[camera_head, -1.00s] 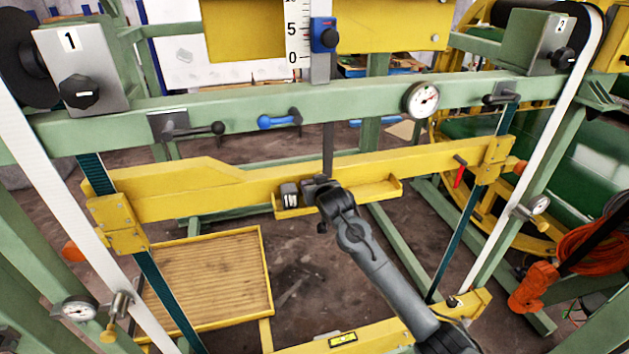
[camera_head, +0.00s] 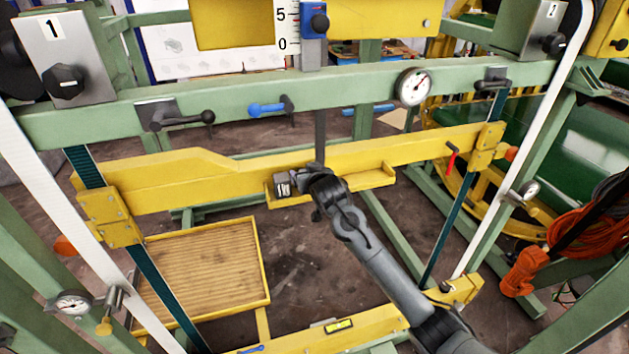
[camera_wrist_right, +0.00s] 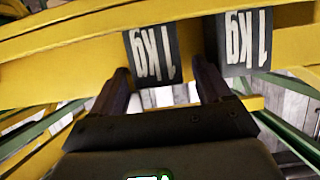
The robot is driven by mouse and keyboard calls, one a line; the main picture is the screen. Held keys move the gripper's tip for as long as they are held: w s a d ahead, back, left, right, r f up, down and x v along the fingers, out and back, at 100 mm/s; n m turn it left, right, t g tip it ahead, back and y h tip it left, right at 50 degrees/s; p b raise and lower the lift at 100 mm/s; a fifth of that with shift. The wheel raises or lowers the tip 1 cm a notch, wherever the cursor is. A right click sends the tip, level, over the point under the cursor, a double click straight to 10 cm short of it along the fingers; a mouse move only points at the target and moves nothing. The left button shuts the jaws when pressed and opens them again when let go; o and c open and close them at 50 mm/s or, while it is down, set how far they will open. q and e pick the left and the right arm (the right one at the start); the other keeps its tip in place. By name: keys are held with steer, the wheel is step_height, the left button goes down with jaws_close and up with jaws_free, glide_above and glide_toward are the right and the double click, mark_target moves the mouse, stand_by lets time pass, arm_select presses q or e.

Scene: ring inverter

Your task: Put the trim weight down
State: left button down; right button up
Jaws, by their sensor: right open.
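A dark grey trim weight with a white 1kg label (camera_head: 282,184) sits at the left end of the yellow tray (camera_head: 375,179) on the yellow beam. My right gripper (camera_head: 305,180) is just right of it, over the tray. In the right wrist view my right gripper (camera_wrist_right: 160,72) is open. One 1kg weight (camera_wrist_right: 150,45) shows between its fingers, with gaps visible at both sides. A second 1kg weight (camera_wrist_right: 246,38) stands beyond the right finger, outside the jaws. The head view does not show the two weights clearly apart. My left gripper is out of view.
The yellow beam (camera_head: 165,183) crosses the frame behind the tray. A vertical dark bar (camera_head: 320,140) rises just behind my gripper. The green crossbar (camera_head: 340,105) with handles and a dial (camera_head: 413,87) lies above. A ribbed yellow-edged platform (camera_head: 205,275) is lower left.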

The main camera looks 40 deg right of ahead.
steer(key=b+v, duration=0.2)
steer(key=v, duration=0.8)
steer(key=s+a+f+n+g+y, duration=0.2)
steer(key=s+a+f, duration=0.4)
steer(key=s+f, duration=0.3)
steer(key=s+a+f+n+g+y, duration=0.2)
steer(key=s+a+f, duration=0.4)
steer(key=f, duration=0.5)
steer(key=s+a+f+n+g, duration=0.1)
steer(key=s+a+f+g, duration=0.1)
steer(key=s, duration=0.8)
steer(key=s+a+f+n+g+y, duration=0.1)
steer(key=s+a+f+g, duration=0.2)
steer(key=s, duration=0.7)
step_height(320, 180, down, 3)
steer(key=shift+s+a+r+n+y, duration=0.2)
steer(key=shift+a+n+y, duration=0.1)
steer(key=shift+a, duration=0.8)
step_height(320, 180, up, 10)
steer(key=p, duration=1)
steer(key=shift+r, duration=0.2)
